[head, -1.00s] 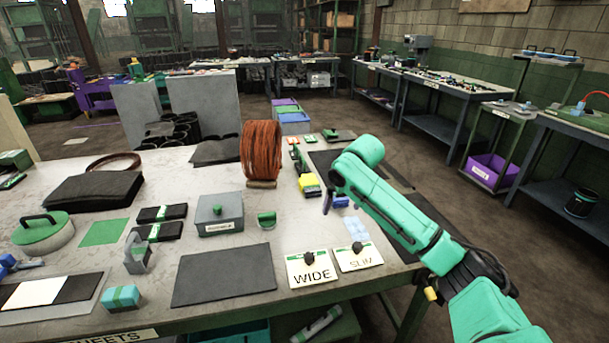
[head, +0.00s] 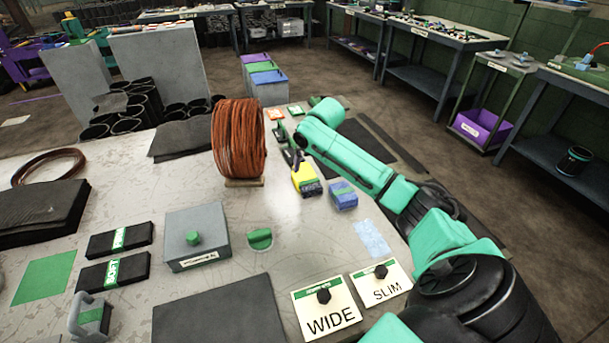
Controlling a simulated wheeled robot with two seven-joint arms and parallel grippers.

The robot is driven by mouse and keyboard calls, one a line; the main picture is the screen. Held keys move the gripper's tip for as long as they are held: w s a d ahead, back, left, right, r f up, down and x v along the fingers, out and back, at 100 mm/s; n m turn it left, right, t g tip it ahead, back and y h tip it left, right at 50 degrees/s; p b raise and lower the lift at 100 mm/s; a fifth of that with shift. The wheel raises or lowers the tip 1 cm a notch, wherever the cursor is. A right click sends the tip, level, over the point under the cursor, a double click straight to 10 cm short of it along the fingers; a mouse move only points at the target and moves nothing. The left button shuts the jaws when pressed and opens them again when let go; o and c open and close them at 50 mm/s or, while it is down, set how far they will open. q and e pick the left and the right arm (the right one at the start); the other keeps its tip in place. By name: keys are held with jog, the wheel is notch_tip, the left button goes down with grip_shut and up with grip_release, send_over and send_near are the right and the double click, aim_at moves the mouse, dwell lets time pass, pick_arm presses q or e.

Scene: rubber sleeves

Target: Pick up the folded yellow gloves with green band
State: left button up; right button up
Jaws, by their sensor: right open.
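The folded yellow gloves with a green band (head: 304,176) lie near the right edge of the workbench, just in front of the coil's right side; their near end looks dark. My right gripper (head: 292,156) is open at the far end of the yellow gloves, with its dark fingers just above or beside them. I cannot tell whether it touches them. The teal hand and arm partly hide the area behind. My left gripper is not in view.
A tall red-brown coil (head: 238,140) stands close left of the gloves. A folded blue bundle (head: 342,195) lies just right of them. Further forward are a grey box (head: 197,238), a green item (head: 259,238), and WIDE (head: 327,310) and SLIM (head: 381,285) signs.

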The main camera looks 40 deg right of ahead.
aim_at(306, 176)
jog(key=x, duration=0.9)
jog(key=shift+w+a+r, duration=0.1)
jog(key=shift+w, duration=0.1)
jog(key=c, duration=1.1)
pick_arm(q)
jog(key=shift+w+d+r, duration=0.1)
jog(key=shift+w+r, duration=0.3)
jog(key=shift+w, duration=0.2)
pick_arm(e)
jog(key=shift+c, duration=0.2)
